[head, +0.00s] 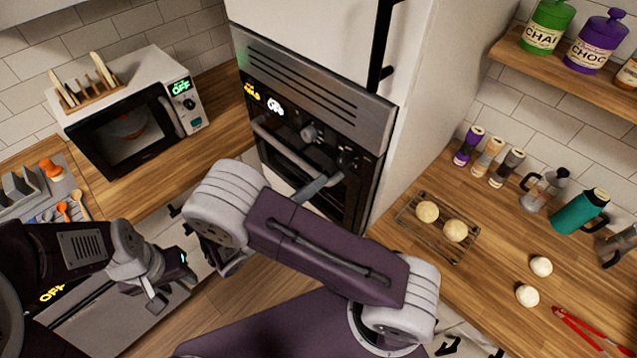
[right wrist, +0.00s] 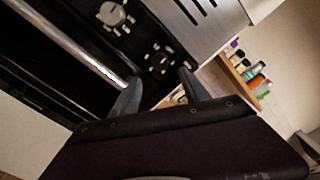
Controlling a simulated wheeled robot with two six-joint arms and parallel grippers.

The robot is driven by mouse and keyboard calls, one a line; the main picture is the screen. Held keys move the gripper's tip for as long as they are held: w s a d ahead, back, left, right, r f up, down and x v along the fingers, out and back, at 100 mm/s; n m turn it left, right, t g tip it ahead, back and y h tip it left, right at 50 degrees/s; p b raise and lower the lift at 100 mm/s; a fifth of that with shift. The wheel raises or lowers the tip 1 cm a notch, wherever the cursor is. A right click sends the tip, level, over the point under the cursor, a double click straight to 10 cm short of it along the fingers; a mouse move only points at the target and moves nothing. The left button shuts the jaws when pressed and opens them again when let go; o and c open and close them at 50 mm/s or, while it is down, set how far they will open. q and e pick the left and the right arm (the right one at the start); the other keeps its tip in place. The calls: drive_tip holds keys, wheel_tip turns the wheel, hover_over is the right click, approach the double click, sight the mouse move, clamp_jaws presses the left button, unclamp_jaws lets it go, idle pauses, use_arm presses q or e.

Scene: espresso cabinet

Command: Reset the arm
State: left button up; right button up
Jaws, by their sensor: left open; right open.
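My right arm crosses the middle of the head view, and its gripper (head: 318,187) is mostly hidden behind my own arm link, with a grey finger showing in front of the oven (head: 330,100). In the right wrist view both fingers of the right gripper (right wrist: 158,92) are apart with nothing between them. They are close to the oven's long bar handle (right wrist: 85,50); I cannot tell whether they touch it. My left gripper (head: 162,292) is open and empty at the lower left, pointing down in front of the lower cabinets.
A microwave (head: 140,112) with a rack on top stands on the left counter. On the right counter are a wire rack (head: 408,220) with two dough balls, two loose dough balls (head: 541,266), red tongs (head: 575,325), spice jars and a teal flask (head: 580,212). A shelf (head: 560,75) holds canisters.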

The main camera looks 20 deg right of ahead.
drive_tip(key=shift+d, duration=0.1)
drive_tip(key=s+d+f+m+g+y+b, duration=0.6)
drive_tip(key=s+f+m+g, duration=0.45)
drive_tip(key=m, duration=0.35)
drive_tip(key=w+a+f+m+t+y+b, duration=0.1)
drive_tip(key=m+y, duration=0.4)
drive_tip(key=m, duration=0.5)
drive_tip(key=a+f+m+t+y+b, duration=0.2)
drive_tip(key=a+m+t+y, duration=0.1)
drive_tip(key=m, duration=0.7)
drive_tip(key=a+y, duration=0.1)
drive_tip(key=y, duration=0.1)
drive_tip(key=shift+w+f+t+y, duration=0.15)
drive_tip(key=shift+w+t+y, duration=0.2)
drive_tip(key=shift+y, duration=0.05)
drive_tip(key=shift+d, duration=0.1)
